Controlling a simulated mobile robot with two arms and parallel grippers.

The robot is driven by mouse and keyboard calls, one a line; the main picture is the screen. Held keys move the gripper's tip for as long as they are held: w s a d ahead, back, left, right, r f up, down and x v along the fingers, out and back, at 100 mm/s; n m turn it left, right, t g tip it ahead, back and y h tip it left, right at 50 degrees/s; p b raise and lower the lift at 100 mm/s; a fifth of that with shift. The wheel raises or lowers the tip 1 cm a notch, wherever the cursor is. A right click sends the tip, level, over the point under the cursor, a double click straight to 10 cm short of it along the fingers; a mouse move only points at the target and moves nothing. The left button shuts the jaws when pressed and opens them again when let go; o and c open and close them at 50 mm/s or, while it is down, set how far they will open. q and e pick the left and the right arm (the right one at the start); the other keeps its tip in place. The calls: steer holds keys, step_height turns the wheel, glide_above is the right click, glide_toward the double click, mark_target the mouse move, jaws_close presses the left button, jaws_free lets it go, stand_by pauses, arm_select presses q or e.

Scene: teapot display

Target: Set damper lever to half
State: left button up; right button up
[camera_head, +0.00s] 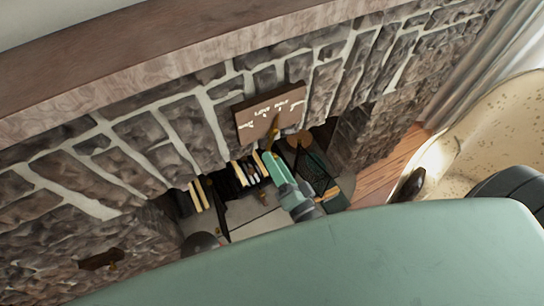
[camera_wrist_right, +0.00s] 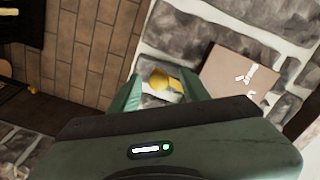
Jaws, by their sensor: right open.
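The damper plate (camera_head: 270,114) is a brown board with white markings on the stone chimney face; it also shows in the right wrist view (camera_wrist_right: 232,84). The brass damper lever (camera_head: 273,129) hangs at the plate's lower middle, and its knob end (camera_wrist_right: 166,82) is yellow in the right wrist view. My right gripper (camera_head: 268,155) is green and open, just below the lever in the head view. In the right wrist view its fingers (camera_wrist_right: 163,92) stand on either side of the knob. I cannot tell whether they touch it. My left gripper is not in view.
Stone masonry (camera_head: 180,130) surrounds the plate, under a thick mantel (camera_head: 150,75). Below is the fireplace opening, with dark and pale items inside. A tan speckled armchair (camera_head: 490,130) and a curtain (camera_head: 465,70) stand at the right.

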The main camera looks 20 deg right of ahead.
steer(key=s, duration=0.3)
steer(key=s+d, duration=0.1)
steer(key=s, duration=0.1)
steer(key=shift+s+r+b, duration=0.1)
steer(key=shift+s+b, duration=0.1)
steer(key=shift+b, duration=0.1)
steer(key=s+d+f+n+g, duration=0.1)
steer(key=s+f+n+g, duration=0.2)
steer(key=f, duration=0.7)
steer(key=s+f+n+g, duration=0.2)
steer(key=f+g, duration=0.1)
steer(key=f, duration=0.7)
steer(key=s+d+f+n+g, duration=0.1)
steer(key=s+f+n+g, duration=0.15)
steer(key=f, duration=0.65)
steer(key=s+d+f+n+g+h, duration=0.1)
steer(key=s+d+f+n+g, duration=0.1)
steer(key=s+f, duration=0.5)
steer(key=s+d+f+n+g+h, duration=0.1)
steer(key=s+d+f+n+g, duration=0.2)
steer(key=s+f+g, duration=0.3)
steer(key=s+d+f, duration=0.1)
steer(key=s+f, duration=0.1)
steer(key=s, duration=0.3)
steer(key=shift+s+d+h, duration=0.3)
steer(key=shift+s+d, duration=0.1)
